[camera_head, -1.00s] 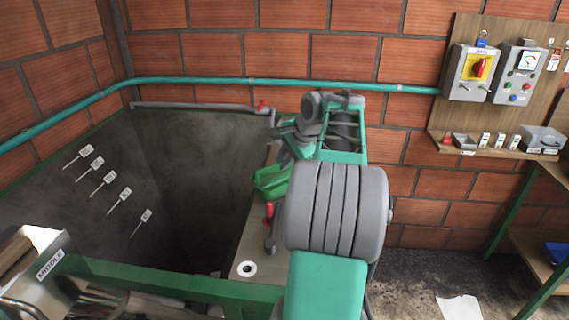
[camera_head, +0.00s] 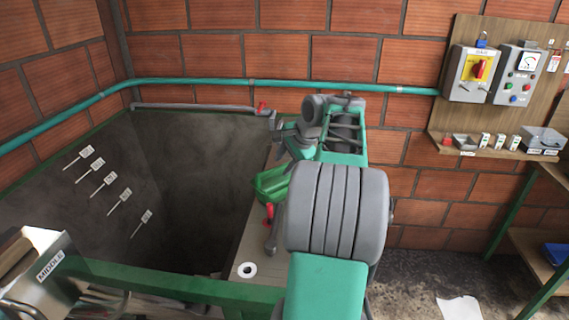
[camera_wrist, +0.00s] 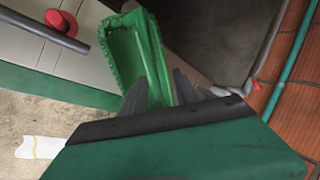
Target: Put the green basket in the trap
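The green basket (camera_head: 271,184) rests on the pale ledge (camera_head: 237,251) beside the dark pit, near the red-handled lever. In the wrist view the basket (camera_wrist: 138,52) lies lengthwise, beyond and between the two dark finger tips. My gripper (camera_wrist: 160,80) has its fingers apart, with a gap between them. In the head view my gripper (camera_head: 283,137) is just above and behind the basket, partly hidden by my arm. I cannot tell whether the fingers touch the basket. No part is clearly identifiable as the trap.
The dark pit (camera_head: 200,180) opens left of the ledge, with a green rail (camera_head: 170,283) in front. A red lever (camera_head: 269,214) and a white ring (camera_head: 246,269) are on the ledge. Control boxes (camera_head: 470,73) hang on the right wall.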

